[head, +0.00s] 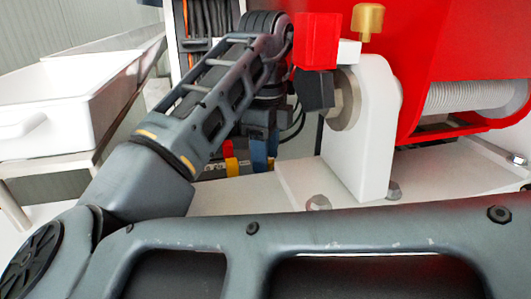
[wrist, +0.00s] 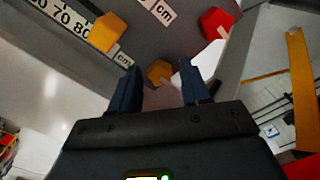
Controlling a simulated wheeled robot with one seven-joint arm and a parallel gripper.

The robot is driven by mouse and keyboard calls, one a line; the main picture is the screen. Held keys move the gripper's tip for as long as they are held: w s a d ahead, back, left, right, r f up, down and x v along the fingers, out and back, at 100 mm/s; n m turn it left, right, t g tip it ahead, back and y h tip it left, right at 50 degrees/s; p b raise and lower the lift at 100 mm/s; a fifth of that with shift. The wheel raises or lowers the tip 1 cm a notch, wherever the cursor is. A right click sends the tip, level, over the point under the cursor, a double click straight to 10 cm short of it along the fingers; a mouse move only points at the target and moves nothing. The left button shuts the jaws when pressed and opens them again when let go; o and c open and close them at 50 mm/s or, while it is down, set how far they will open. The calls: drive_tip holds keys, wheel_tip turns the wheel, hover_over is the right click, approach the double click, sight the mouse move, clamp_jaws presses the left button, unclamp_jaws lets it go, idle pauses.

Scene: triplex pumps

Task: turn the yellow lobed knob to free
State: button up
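The yellow lobed knob (wrist: 160,73) shows in the wrist view on a dark grey surface, between and beyond the two dark blue fingertips. My gripper (wrist: 160,68) is open, with a visible gap between each finger and the knob; I see no contact. In the head view my gripper (head: 263,150) points down behind the white bracket, with its blue fingers partly showing. A small yellow piece (head: 229,148) is left of the fingers there; I cannot tell whether it is the knob.
In the wrist view, a yellow block (wrist: 107,32) and a red block (wrist: 215,23) flank the knob, near ruler-like scales (wrist: 70,17). In the head view, a white bracket (head: 365,125), red housing (head: 460,40) and brass knob (head: 368,20) stand right; a white tray (head: 60,100) is left.

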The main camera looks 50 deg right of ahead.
clamp_jaws()
drive_tip(key=shift+r+n+p, duration=0.1)
drive_tip(key=shift+n+p, duration=0.2)
drive_tip(key=shift+p, duration=0.2)
drive_tip(key=n+p, duration=0.2)
drive_tip(key=p, duration=0.1)
drive_tip(key=shift+r+n, duration=0.15)
drive_tip(key=shift+n, duration=0.25)
drive_tip(key=n+p, duration=0.6)
drive_tip(key=shift+s+p, duration=0.1)
drive_tip(key=shift+p, duration=0.25)
drive_tip(key=n+p, duration=0.4)
drive_tip(key=shift+s+n, duration=0.1)
drive_tip(key=shift+n, duration=0.3)
drive_tip(key=shift+f+n+p, duration=0.25)
drive_tip(key=shift+n+p, duration=0.2)
drive_tip(key=shift+n, duration=1.45)
